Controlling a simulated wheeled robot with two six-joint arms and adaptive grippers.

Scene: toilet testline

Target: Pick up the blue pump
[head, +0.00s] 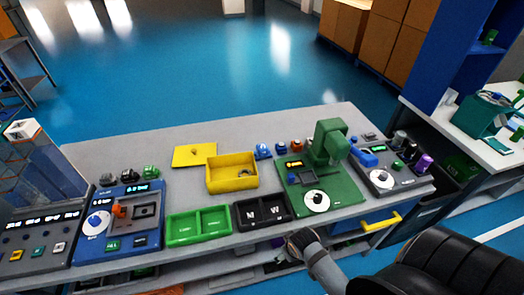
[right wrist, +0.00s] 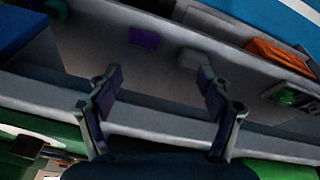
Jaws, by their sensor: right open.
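Several small blue parts stand on the grey workbench, and I cannot tell for sure which is the blue pump. One bright blue part (head: 263,151) stands at the back, just right of the yellow box. A small blue-grey part (head: 106,179) stands at the back left beside a black one and a green one. A larger blue piece (head: 363,156) lies by the right-hand device. My right gripper (right wrist: 160,88) is open and empty, its two dark fingers spread apart. In the head view it is at the bench's front edge, its fingertips unclear. My left gripper is not in view.
A lower shelf under the bench holds loose items. Blue floor lies open behind the bench.

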